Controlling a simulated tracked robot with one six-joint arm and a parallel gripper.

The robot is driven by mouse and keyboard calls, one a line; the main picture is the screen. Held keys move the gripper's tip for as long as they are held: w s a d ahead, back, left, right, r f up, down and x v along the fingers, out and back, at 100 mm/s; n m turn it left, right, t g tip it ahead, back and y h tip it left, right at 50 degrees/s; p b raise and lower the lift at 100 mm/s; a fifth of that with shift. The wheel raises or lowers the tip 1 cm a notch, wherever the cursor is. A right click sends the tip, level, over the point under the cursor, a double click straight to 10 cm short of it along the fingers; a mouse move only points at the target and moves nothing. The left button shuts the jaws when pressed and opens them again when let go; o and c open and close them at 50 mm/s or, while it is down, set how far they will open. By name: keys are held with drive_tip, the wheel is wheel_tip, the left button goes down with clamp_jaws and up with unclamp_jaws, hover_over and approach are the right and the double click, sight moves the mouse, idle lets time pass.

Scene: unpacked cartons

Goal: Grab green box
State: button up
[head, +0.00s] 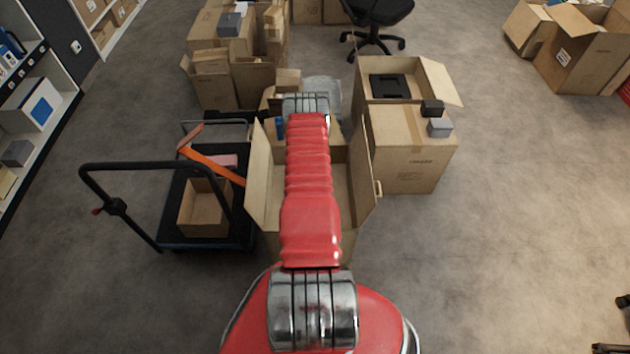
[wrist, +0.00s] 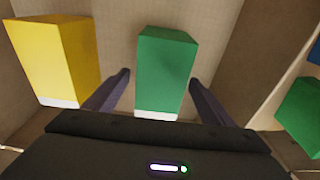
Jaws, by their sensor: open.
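In the wrist view a green box (wrist: 166,70) with a white lower edge lies between the two dark fingers of my gripper (wrist: 162,90). The fingers are open, one on each side of it, with a visible gap on the left; I cannot tell whether the right finger touches it. A second green box (wrist: 301,112) shows at the right edge of the wrist view. In the head view my red arm reaches over an open carton (head: 362,190) and hides the boxes and my gripper.
A yellow box (wrist: 55,60) stands left of the green box in the wrist view. Carton walls enclose both. In the head view, a black cart (head: 205,228) stands left of the open carton, and a large carton (head: 412,165) stands right.

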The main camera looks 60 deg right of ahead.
drive_tip(key=shift+c, duration=0.6)
drive_tip(key=c, duration=1.3)
